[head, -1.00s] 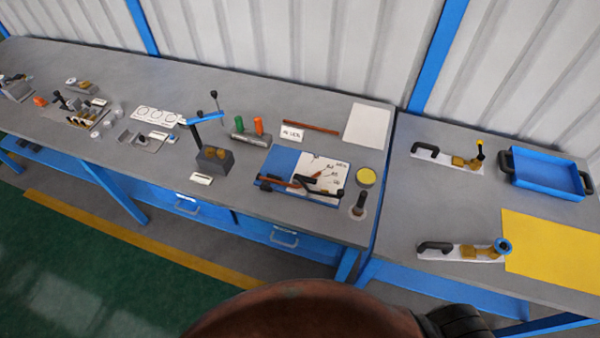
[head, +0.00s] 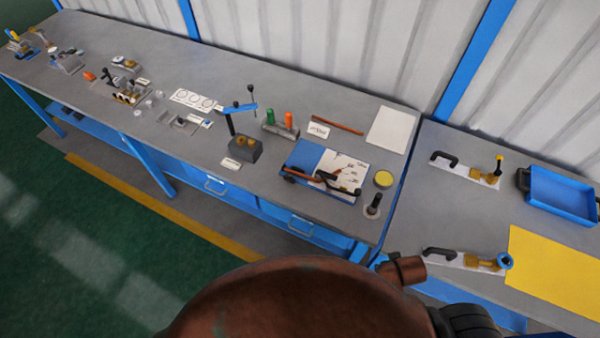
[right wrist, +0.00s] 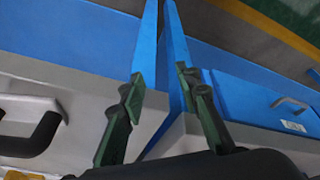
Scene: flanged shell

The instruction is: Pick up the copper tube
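A thin straight copper-brown tube (head: 338,125) lies at the back of the long grey bench, in front of the wall. A second copper-coloured length (head: 316,176) lies among black-handled tooling on the blue and white board (head: 310,156); its exact shape is too small to tell. In the right wrist view, my right gripper (right wrist: 160,80) has its two green-and-dark fingers spread, with nothing between them. It points at the blue bench edges and the gap between benches. The tube does not show in that view. My left gripper is not in view.
A large rusty-brown rounded body (head: 290,305) with a side stub (head: 404,270) fills the bottom centre, hiding the floor there. A white sheet (head: 388,130) lies right of the tube. The right bench carries a blue tray (head: 562,195) and a yellow sheet (head: 555,270).

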